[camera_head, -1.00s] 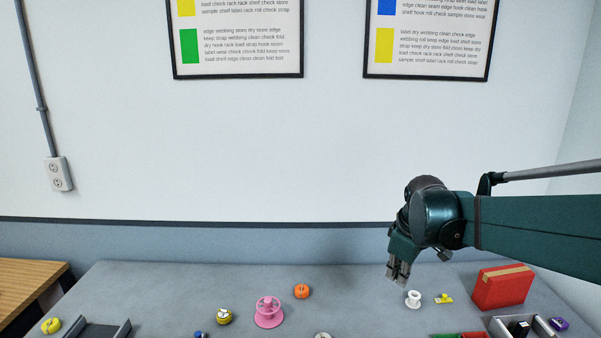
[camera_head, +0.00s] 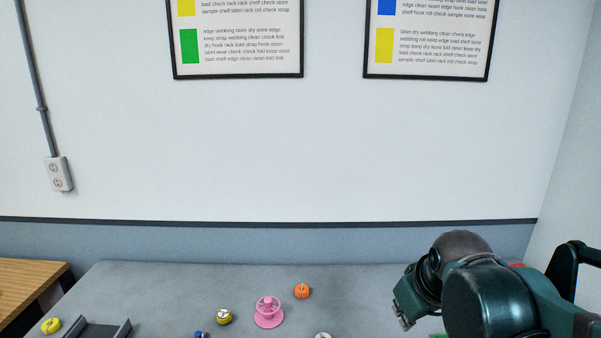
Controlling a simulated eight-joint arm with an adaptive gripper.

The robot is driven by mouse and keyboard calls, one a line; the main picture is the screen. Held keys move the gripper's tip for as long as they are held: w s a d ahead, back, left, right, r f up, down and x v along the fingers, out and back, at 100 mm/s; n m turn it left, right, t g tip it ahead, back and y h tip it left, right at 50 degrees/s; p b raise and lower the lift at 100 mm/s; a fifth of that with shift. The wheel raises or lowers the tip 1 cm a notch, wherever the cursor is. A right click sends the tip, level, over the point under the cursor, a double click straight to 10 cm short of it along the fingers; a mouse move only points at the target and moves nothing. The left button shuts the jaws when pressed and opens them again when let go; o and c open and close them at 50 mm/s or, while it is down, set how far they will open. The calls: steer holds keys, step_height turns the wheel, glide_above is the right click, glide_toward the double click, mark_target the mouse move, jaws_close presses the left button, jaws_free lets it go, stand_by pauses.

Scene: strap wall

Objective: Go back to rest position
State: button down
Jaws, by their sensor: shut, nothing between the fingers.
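My gripper (camera_head: 405,322) is at the lower right of the head view, at the end of my dark green arm. Its fingers point down, are partly in view and look empty. The gripper is over the right part of the grey table (camera_head: 180,280) and touches none of the objects that show. My arm hides the right end of the table.
A pink spool (camera_head: 268,312), an orange roll (camera_head: 302,291) and a yellow-and-white roll (camera_head: 224,316) stand mid-table. A yellow ring (camera_head: 51,326) and a dark tray (camera_head: 128,328) are at the left. The table's back middle is clear.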

steer(key=s+a+f+m+t, duration=0.1)
steer(key=s+f+m, duration=0.2)
steer(key=s, duration=0.6)
steer(key=shift+a+m+t, duration=0.25)
steer(key=shift+m+t, duration=0.05)
steer(key=shift+m, duration=0.1)
